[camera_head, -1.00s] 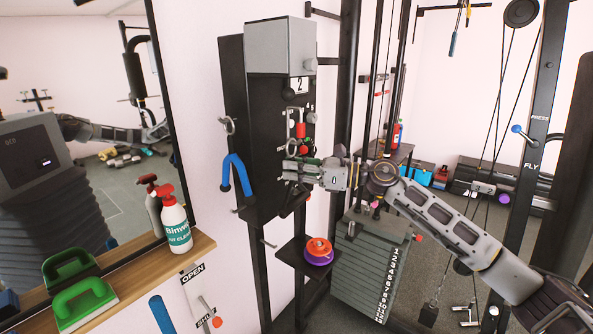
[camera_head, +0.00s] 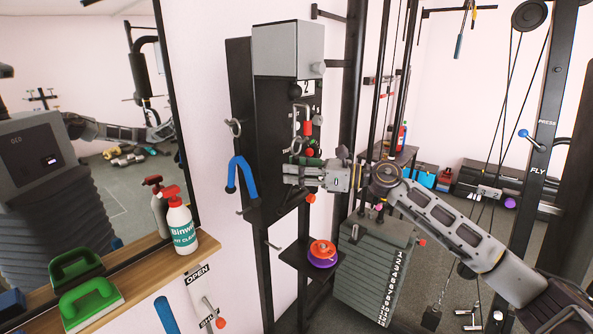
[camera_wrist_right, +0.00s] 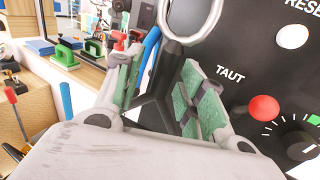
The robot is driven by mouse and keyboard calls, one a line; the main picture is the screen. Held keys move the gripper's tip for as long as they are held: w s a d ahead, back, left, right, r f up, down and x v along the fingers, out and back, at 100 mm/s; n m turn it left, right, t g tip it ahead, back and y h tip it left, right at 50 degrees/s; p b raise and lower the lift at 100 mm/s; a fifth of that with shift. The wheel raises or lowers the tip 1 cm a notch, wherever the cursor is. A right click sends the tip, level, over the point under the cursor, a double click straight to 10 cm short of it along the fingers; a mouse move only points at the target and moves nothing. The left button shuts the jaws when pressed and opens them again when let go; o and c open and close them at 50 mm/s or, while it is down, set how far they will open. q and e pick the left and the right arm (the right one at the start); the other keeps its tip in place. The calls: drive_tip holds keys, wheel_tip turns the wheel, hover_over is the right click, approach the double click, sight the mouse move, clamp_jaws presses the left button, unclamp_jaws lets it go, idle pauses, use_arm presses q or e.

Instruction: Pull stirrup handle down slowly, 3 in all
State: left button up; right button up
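A metal ring (camera_head: 297,147) hangs at the front of the black panel, just above my right gripper. In the right wrist view the ring (camera_wrist_right: 195,18) is large at the top, with a dark forked stem below it. I take this to be the stirrup handle, though its shape is partly hidden. My right gripper (camera_head: 287,178) is at the panel, below the ring. In the right wrist view its green-padded fingers (camera_wrist_right: 160,85) are apart, with the dark stem between them; firm contact cannot be made out. My left gripper is not in view.
The panel (camera_wrist_right: 245,50) bears "TAUT", a red knob (camera_wrist_right: 263,108) and a dial close to the fingers. A blue U-shaped handle (camera_head: 242,175) hangs left. A shelf below holds orange and purple discs (camera_head: 322,253). A weight stack (camera_head: 375,270) stands right. A spray bottle (camera_head: 181,225) stands on the ledge.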

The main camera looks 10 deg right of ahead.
drive_tip(key=shift+s+d, duration=0.1)
drive_tip(key=shift+d, duration=0.2)
drive_tip(key=v, duration=0.7)
drive_tip(key=shift+s+d, duration=0.2)
drive_tip(key=shift+d, duration=0.15)
idle(0.4)
drive_tip(key=shift+r, duration=0.1)
idle(0.3)
drive_tip(key=shift+r, duration=0.1)
